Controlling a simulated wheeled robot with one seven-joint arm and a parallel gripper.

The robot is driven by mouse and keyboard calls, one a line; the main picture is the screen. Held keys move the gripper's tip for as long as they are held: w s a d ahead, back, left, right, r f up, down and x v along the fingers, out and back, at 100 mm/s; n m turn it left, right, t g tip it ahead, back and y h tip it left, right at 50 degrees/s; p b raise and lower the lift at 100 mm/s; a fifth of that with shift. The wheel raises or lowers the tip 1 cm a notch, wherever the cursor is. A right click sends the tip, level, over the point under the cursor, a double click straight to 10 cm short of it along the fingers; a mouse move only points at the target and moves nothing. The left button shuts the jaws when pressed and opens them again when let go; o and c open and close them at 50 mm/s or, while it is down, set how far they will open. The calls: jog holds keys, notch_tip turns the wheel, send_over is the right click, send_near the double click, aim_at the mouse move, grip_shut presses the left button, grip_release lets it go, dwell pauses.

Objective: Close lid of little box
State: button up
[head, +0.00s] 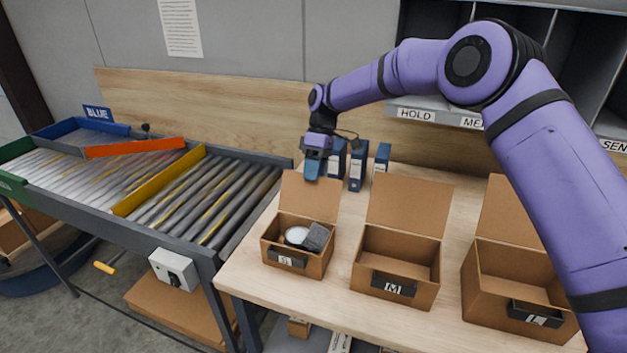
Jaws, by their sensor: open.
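The little box (314,266), brown cardboard with an "S" label, stands open at the left of the table. Its lid (308,203) is raised and tilts slightly back from the rear edge. Inside lie a round white-topped item (296,236) and a dark grey block (317,237). My gripper (312,172) is open, pointing down behind the top edge of the lid. Its tips are small in the picture, and I cannot tell whether they touch the lid.
The M box (398,298) and L box (512,323) stand open to the right. Several blue-and-white boxes (357,170) stand at the back, close to my gripper. A roller conveyor (215,200) runs left of the table. Labelled shelves (430,115) hang above at the back right.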

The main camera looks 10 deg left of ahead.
aim_at(311, 195)
jog(key=shift+x, duration=1.2)
jog(key=shift+c, duration=0.5)
grip_shut()
jog(key=shift+s, duration=0.1)
